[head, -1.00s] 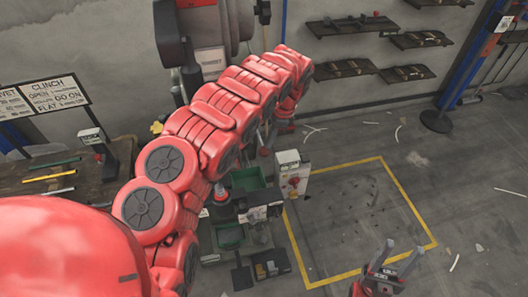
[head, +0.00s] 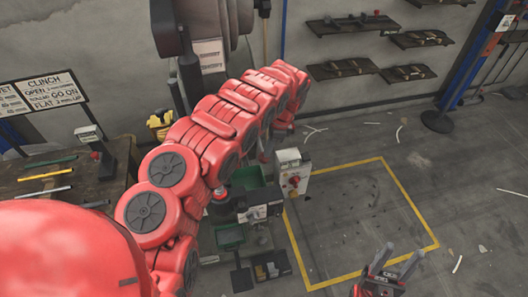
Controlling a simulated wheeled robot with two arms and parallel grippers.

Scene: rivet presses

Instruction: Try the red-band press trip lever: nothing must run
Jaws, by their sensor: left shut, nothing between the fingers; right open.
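A large grey press (head: 215,30) stands at the top, with a pale label plate (head: 209,55) on its front. I cannot make out its trip lever; my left arm covers much of the area below the press. My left gripper (head: 265,148) is at the far end of that red arm, beside the press's lower part and left of a control box. Its fingers are small and partly hidden, shut with nothing seen between them. The pale control box (head: 292,172) has a red button. My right gripper (head: 398,264) is open and empty over the floor at the lower right.
A bench (head: 35,195) with coloured rods and a sign board (head: 40,97) is at the left. A yellow object (head: 159,126) lies behind my arm. Wall shelves (head: 345,68) hang behind. The yellow-outlined floor area (head: 350,220) is largely clear.

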